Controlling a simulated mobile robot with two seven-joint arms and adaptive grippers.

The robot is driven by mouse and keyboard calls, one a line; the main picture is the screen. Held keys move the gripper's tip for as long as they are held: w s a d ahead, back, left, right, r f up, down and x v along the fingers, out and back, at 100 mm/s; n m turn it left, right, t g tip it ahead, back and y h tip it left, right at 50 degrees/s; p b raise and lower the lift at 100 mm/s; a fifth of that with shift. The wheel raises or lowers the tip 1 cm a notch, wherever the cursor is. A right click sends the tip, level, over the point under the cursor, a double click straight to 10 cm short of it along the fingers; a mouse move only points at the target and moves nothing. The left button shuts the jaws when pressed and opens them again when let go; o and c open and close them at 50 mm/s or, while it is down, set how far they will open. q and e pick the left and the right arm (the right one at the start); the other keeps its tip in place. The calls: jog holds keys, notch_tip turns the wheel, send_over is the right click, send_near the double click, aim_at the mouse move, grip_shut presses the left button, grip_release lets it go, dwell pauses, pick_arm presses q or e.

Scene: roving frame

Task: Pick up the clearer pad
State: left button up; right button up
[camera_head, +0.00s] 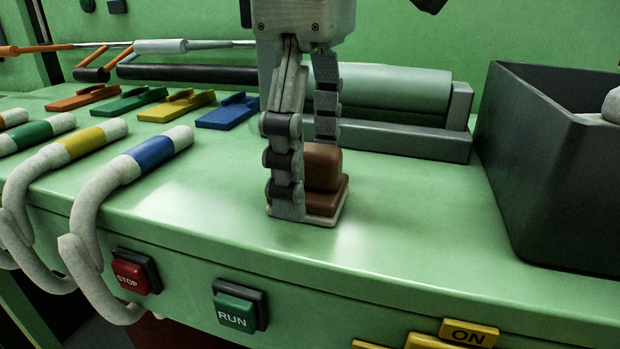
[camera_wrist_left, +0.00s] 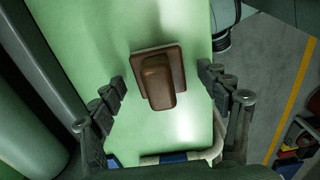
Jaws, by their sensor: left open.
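The clearer pad (camera_head: 323,175) is a brown block with a raised grip on a flat brown body and a thin pale underside. It rests on the green bench top near its front edge. In the wrist view the pad (camera_wrist_left: 160,82) lies between the two fingers, with a gap on each side. My left gripper (camera_head: 302,178) points down at the pad and is open. Its near finger stands in front of the pad's left side and hides part of it; the far finger is partly hidden behind the pad. My right gripper is not in view.
A dark open bin (camera_head: 555,190) stands at the right. A grey-green roller (camera_head: 395,88) in a grey frame lies behind the pad. Coloured flat tools (camera_head: 228,112) and pale handles with coloured bands (camera_head: 152,152) are at left. RUN (camera_head: 236,312) and STOP (camera_head: 130,274) buttons sit on the bench front.

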pick_arm(q)
jog(key=shift+c, duration=0.3)
jog(key=shift+r, duration=0.1)
jog(key=c, duration=1.3)
